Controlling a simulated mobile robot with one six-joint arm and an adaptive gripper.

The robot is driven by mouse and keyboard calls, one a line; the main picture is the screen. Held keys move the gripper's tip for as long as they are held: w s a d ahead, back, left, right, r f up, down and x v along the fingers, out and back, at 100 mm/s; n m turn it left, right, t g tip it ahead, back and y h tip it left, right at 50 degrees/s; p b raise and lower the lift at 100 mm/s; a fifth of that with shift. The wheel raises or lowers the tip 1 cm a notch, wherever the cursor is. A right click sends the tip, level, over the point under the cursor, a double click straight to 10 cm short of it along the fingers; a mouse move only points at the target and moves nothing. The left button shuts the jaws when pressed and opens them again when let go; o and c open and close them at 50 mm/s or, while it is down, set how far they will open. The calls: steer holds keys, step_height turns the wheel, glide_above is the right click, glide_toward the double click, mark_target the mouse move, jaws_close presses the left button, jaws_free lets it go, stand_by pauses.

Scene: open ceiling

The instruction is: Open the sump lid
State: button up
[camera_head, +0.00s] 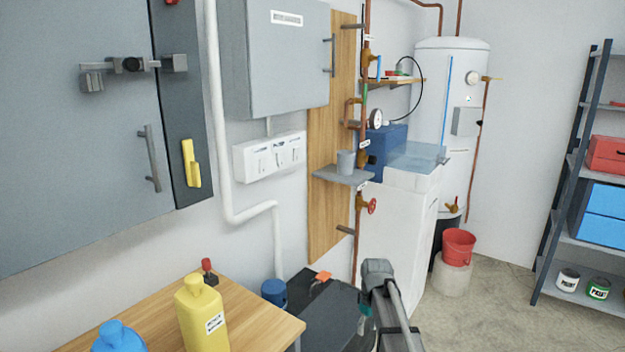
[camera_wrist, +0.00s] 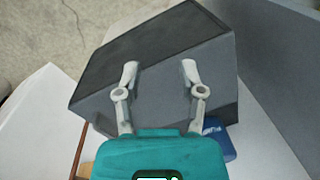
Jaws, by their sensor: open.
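A black box that looks like the sump (camera_head: 318,312) stands low on the floor beside the wooden bench, with an orange piece (camera_head: 321,277) on its top. My arm covers its right part in the head view. I cannot make out the lid's edge. In the wrist view my gripper (camera_wrist: 160,70) is open and empty, its two pale fingers spread in front of a dark grey box (camera_wrist: 150,95). I cannot tell whether the fingertips touch it. In the head view a small teal part of my gripper shows beside my grey arm; its fingers are hidden.
A wooden bench (camera_head: 262,318) with a yellow bottle (camera_head: 203,318) and blue bottle (camera_head: 118,338) is at lower left. A blue cylinder (camera_head: 274,292) stands beside the black box. A white cabinet (camera_head: 393,235) and red bucket (camera_head: 459,246) are behind. Floor at right (camera_head: 500,310) is clear.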

steer(key=s+f+m+t+b, duration=0.1)
steer(key=s+f+m+b, duration=0.2)
steer(key=s, duration=0.6)
steer(key=s+f+m+b, duration=0.2)
steer(key=s+f+m, duration=0.1)
steer(key=s, duration=0.6)
step_height(320, 180, up, 33)
steer(key=p, duration=3.2)
steer(key=shift+w+d+h+p, duration=0.3)
steer(key=shift+d+h+p, duration=0.1)
steer(key=shift+s+f, duration=0.1)
steer(key=shift+f, duration=0.1)
